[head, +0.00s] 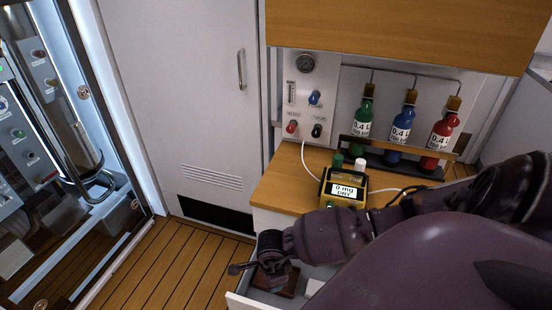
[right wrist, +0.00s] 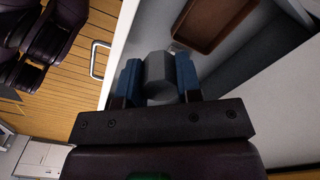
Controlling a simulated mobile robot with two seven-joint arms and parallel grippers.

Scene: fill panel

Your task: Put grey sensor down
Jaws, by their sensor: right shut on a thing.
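The grey sensor (right wrist: 159,76) is a small grey block-like piece between the blue finger pads of my right gripper (right wrist: 158,70) in the right wrist view. The gripper is shut on it. Below it is an open white drawer (right wrist: 140,40) with a brown tray (right wrist: 212,22) inside, apart from the sensor in that view. In the head view my right gripper (head: 270,268) is over the open drawer (head: 238,300), under the worktop. My wrist hides the sensor there. My left gripper is not in view.
A yellow meter (head: 345,190) reading 0 mg stands on the wooden worktop (head: 285,185). Green, blue and red bottles (head: 402,128) stand in a rack behind it. Valve knobs are on the panel (head: 300,95). A glass-doored cabinet (head: 60,130) is at left; the floor between is clear.

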